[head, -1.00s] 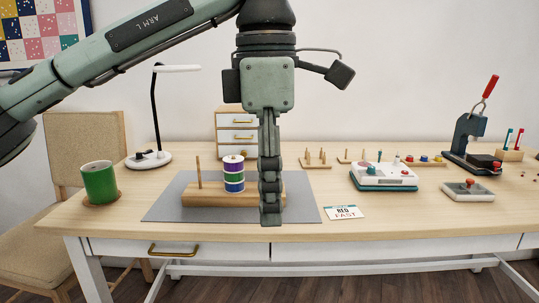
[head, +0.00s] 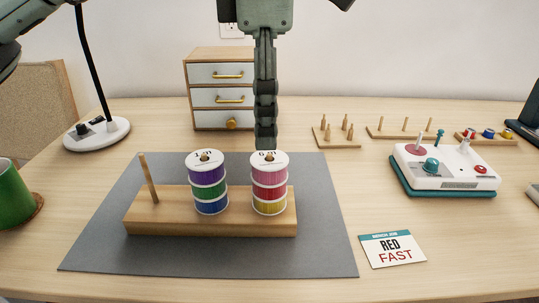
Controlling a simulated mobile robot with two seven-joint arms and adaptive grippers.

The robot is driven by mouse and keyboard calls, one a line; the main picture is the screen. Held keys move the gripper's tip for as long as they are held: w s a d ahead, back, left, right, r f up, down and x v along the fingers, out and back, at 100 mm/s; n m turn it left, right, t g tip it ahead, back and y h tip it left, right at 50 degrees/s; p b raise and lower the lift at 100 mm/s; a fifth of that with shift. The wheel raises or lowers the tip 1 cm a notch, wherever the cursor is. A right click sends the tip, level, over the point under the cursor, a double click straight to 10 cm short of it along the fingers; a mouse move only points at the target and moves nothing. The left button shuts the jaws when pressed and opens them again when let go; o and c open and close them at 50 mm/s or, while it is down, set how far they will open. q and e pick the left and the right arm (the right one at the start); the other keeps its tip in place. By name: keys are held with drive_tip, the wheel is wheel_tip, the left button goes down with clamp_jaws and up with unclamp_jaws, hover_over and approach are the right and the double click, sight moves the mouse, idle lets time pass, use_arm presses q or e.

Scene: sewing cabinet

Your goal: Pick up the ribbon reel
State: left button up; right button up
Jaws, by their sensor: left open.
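Ribbon reels stand in two stacks on a wooden peg block. The left stack has a purple reel (head: 206,173) on top, a green reel (head: 208,192) in the middle and a blue reel (head: 212,207) below. The right stack has a pink reel (head: 269,175) on top, a red reel (head: 269,192) and a yellow reel (head: 269,207). The block (head: 160,216) has a bare, slightly leaning peg (head: 148,178) at its left. My left gripper (head: 265,140) is open and empty, pointing down, seen edge-on. Its tips show just above the right stack's top; their depth is unclear. My right gripper is out of view.
The block stands on a grey mat (head: 120,250). A card (head: 392,249) reading "RED FAST" lies right of it. A drawer cabinet (head: 222,88) and lamp (head: 97,133) stand behind. A white-and-teal device (head: 445,170) and pegged boards (head: 335,135) are at right; a green cylinder (head: 10,190) is at left.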

sight(266, 156)
use_arm(q)
wheel_tip(266, 156, down, 6)
drive_tip(key=shift+f, duration=0.1)
drive_tip(key=shift+c, duration=0.6)
drive_tip(key=c, duration=1.1)
drive_tip(key=shift+o, duration=0.2)
